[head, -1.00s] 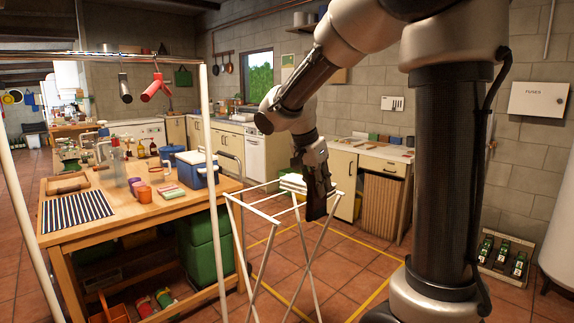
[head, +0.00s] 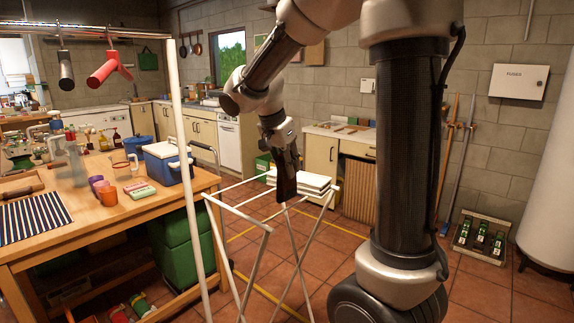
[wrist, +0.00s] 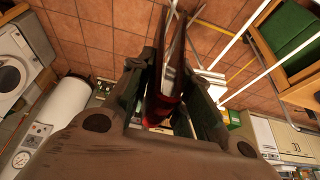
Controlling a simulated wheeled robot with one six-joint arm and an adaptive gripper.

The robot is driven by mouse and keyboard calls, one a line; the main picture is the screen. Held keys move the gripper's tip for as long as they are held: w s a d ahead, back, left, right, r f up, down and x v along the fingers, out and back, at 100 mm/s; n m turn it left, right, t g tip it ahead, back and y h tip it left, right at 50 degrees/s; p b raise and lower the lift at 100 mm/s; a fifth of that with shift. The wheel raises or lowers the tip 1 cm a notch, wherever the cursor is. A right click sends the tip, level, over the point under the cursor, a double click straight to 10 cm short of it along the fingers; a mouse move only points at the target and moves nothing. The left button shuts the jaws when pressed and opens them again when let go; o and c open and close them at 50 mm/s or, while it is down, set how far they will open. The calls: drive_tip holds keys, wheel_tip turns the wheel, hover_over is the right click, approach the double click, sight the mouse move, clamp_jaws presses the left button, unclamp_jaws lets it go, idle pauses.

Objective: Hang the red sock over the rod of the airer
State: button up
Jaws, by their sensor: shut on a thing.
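The white airer (head: 236,211) stands on the tiled floor in the middle of the head view, with thin rods and crossed legs. My gripper (head: 287,190) points down over its right part, in front of white folded cloths (head: 314,180). In the wrist view my gripper (wrist: 168,95) is shut on the red sock (wrist: 160,108), a dark red strip between the two fingers. The sock cannot be told apart in the head view. Whether it touches a rod cannot be told. White bars, likely the airer's (wrist: 240,40), show at the upper right of the wrist view.
A wooden workbench (head: 120,224) with a blue cool box (head: 166,165) and cups stands left of the airer. A white upright post (head: 186,180) rises before it. Green bins (head: 185,240) are under the bench. Tiled floor is open right of the airer.

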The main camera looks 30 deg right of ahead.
drive_tip(key=shift+a, duration=0.1)
wheel_tip(320, 180, down, 16)
idle(1.1)
drive_tip(key=shift+s+a, duration=0.1)
drive_tip(key=o, duration=1)
drive_tip(key=shift+c, duration=0.2)
drive_tip(key=v, duration=1.2)
